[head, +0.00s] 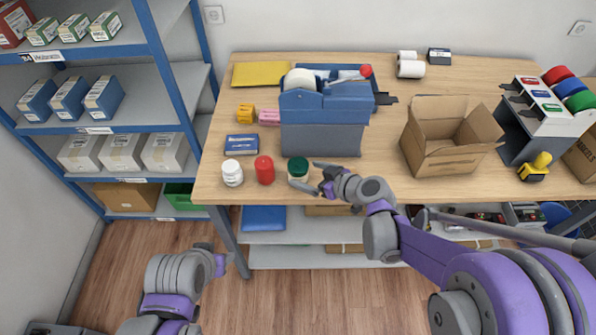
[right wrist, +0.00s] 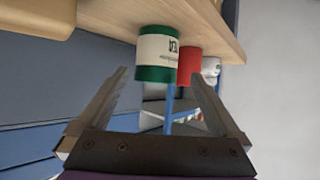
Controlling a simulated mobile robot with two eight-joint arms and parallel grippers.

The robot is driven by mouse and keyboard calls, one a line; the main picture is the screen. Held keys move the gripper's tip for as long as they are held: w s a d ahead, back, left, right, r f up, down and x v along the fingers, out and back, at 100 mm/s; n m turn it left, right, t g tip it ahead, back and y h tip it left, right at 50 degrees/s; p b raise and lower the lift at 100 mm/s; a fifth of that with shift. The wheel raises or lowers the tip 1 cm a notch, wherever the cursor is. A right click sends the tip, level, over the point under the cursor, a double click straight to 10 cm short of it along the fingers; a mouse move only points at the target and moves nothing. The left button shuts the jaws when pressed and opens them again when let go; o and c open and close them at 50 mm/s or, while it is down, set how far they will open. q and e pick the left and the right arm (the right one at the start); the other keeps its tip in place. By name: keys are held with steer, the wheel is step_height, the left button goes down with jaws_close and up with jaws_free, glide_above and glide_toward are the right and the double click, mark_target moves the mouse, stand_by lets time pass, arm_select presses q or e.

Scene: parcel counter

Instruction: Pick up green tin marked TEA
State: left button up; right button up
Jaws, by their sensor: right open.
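The green tin (head: 298,166), with a green lid and a pale label, stands upright near the front edge of the counter. In the right wrist view the tin (right wrist: 157,52) shows upside down, with dark lettering too small to read surely, between and beyond the fingertips. My right gripper (head: 302,174) is open, coming from the right, with one finger on the far side of the tin and one on the near side. I cannot tell whether either finger touches it. My left gripper (head: 224,261) is low, off the counter at lower left; its jaws are too small to tell.
An open cardboard box (head: 447,150) is to the right. The counter's front edge (head: 215,200) is close.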

mark_target(298, 168)
steer(key=x, duration=0.5)
steer(key=shift+w+r, duration=0.15)
steer(key=shift+w, duration=0.2)
steer(key=shift+s, duration=0.1)
steer(key=shift+c, duration=0.2)
